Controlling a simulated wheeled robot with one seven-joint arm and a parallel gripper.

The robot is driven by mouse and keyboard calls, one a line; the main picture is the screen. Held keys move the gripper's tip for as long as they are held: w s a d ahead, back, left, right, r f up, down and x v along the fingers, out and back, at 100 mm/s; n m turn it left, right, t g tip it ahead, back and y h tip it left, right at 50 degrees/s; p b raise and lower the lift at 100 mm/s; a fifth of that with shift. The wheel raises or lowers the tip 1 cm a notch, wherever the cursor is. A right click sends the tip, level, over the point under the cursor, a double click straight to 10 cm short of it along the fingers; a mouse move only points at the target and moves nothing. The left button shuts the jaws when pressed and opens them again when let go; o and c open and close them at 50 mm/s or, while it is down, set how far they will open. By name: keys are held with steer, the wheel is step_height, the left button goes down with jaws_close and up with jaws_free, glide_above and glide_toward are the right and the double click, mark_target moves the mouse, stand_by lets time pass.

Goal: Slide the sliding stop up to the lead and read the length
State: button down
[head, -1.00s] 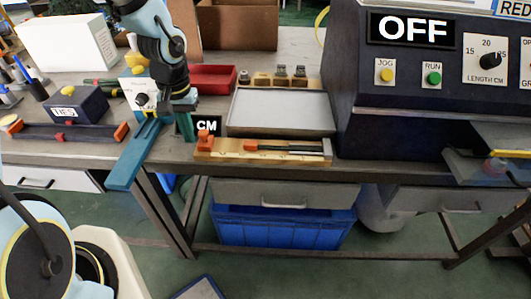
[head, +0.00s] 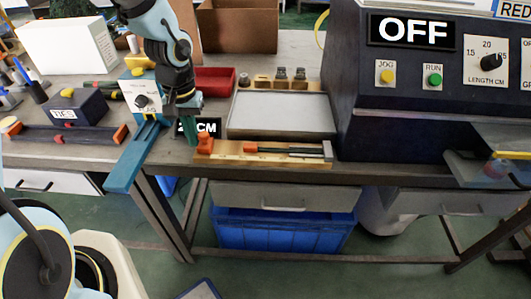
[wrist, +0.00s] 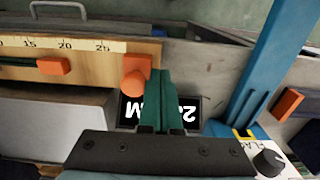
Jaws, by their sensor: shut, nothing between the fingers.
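The wooden measuring board (head: 235,158) lies at the table's front edge. Its orange sliding stop (head: 204,144) is at the left end, and it shows in the wrist view (wrist: 135,78). The dark lead (head: 290,150) lies along the board, its orange end (head: 250,148) facing the stop across a clear gap. In the wrist view this orange end (wrist: 54,66) is near the 20 mark. My gripper (head: 192,140) is shut and empty, its green fingers down just left of the stop. In the wrist view the fingers (wrist: 158,85) are beside the stop; I cannot tell whether they touch.
A black CM display (head: 208,127) stands behind the stop, its number partly hidden by my fingers. A grey tray (head: 280,112) lies behind the board. A blue arm of the flag device (head: 130,165) is close on the left. The OFF machine (head: 420,95) stands at the right.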

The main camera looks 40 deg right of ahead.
mark_target(222, 149)
steer(key=shift+s+d+b, duration=1)
steer(key=shift+s+d, duration=1.8)
steer(key=shift+d, duration=0.2)
steer(key=shift+s+d, duration=0.1)
stand_by(0.3)
steer(key=shift+w+a, duration=0.5)
steer(key=shift+a, duration=0.05)
step_height(222, 149, up, 7)
steer(key=p, duration=0.6)
stand_by(0.5)
